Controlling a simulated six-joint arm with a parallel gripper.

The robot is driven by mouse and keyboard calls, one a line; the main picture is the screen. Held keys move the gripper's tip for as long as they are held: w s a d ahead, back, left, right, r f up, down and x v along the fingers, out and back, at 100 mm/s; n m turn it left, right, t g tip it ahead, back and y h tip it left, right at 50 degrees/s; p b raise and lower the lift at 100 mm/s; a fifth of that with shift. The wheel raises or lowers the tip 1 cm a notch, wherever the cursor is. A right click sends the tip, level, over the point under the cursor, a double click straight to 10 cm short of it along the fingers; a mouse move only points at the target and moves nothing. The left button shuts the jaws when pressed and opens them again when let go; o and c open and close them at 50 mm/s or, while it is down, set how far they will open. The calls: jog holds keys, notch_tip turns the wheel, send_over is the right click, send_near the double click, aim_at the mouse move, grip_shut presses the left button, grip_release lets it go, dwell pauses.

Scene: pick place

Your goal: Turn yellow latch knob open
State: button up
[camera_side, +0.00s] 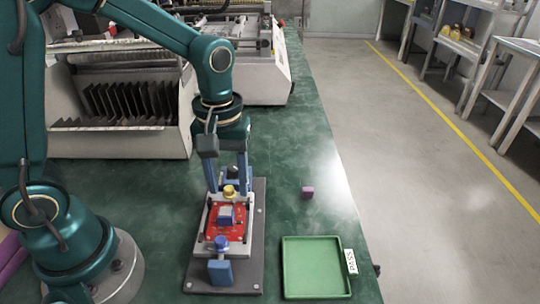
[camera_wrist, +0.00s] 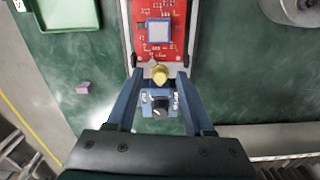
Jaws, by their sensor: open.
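The yellow latch knob (camera_side: 229,191) stands at the far end of a fixture (camera_side: 253,235) that holds a red circuit board (camera_side: 239,222). In the wrist view the yellow knob (camera_wrist: 159,74) is between my two blue fingers, with a gap on each side. My gripper (camera_side: 228,188) is open and points down at the knob; its fingertips (camera_wrist: 159,78) show on either side of it. I cannot tell exactly how high the tips are relative to the knob. The red board (camera_wrist: 177,12) carries a blue-grey square part (camera_wrist: 158,31).
A blue knob (camera_side: 221,243) and a blue block (camera_side: 220,272) are at the fixture's near end. A green tray (camera_side: 289,292) with a "PASS" label (camera_side: 350,262) lies to the right. A small purple cube (camera_side: 308,192) sits on the green table. A grey machine (camera_side: 120,140) stands behind left.

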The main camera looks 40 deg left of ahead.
grip_shut()
jog(key=shift+n, duration=0.3)
jog(key=n, duration=0.4)
jog(key=shift+n, duration=2.5)
grip_release()
